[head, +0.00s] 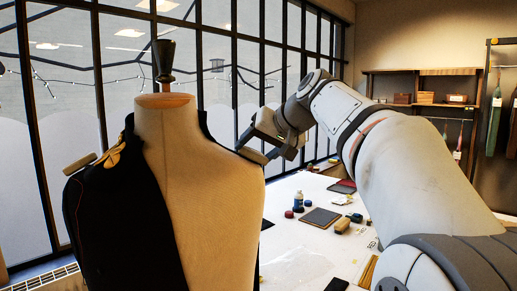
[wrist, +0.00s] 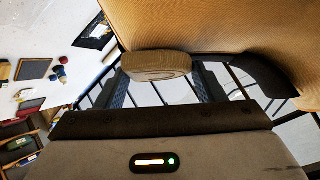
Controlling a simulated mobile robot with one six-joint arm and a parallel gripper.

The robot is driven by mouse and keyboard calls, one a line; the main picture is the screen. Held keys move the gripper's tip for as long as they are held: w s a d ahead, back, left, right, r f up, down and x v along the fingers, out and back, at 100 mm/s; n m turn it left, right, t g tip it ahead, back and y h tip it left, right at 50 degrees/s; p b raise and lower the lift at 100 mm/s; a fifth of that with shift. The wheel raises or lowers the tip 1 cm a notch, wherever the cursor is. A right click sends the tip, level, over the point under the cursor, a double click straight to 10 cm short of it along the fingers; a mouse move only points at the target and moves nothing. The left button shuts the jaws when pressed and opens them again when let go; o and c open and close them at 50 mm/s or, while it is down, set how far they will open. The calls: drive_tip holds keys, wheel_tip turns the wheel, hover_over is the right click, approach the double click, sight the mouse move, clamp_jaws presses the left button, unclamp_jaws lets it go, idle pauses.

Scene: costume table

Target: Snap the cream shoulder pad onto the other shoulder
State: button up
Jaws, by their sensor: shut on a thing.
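A cream dress form (head: 200,165) stands in the front left, with a black garment (head: 115,220) over its left-hand side. A cream pad (head: 80,164) sits on the left-hand shoulder, beside a yellowish ornament (head: 112,152). My gripper (head: 272,148) is at the bare right-hand shoulder. It is shut on the cream shoulder pad (wrist: 156,65), which lies across between the two dark fingers in the wrist view. The held pad (head: 252,155) is right by the shoulder's outer edge; I cannot tell whether it touches. The dress form (wrist: 210,22) fills the top right of the wrist view.
A white table (head: 295,240) behind holds a dark square board (head: 320,217), a blue bottle (head: 298,200) and several small items. A dark neck cap (head: 165,62) tops the form. Shelves (head: 420,90) and a window wall stand behind.

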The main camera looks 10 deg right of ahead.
drive_tip(key=shift+f, duration=0.15)
drive_tip(key=o, duration=1.3)
drive_tip(key=d+r+p, duration=0.1)
drive_tip(key=r+p, duration=0.1)
drive_tip(key=d+r+p, duration=0.1)
drive_tip(key=r+p, duration=0.1)
drive_tip(key=d+r+p, duration=0.1)
drive_tip(key=r+p, duration=0.1)
drive_tip(key=r, duration=0.1)
drive_tip(key=shift+d+r, duration=0.1)
drive_tip(key=shift+d, duration=0.2)
idle(0.4)
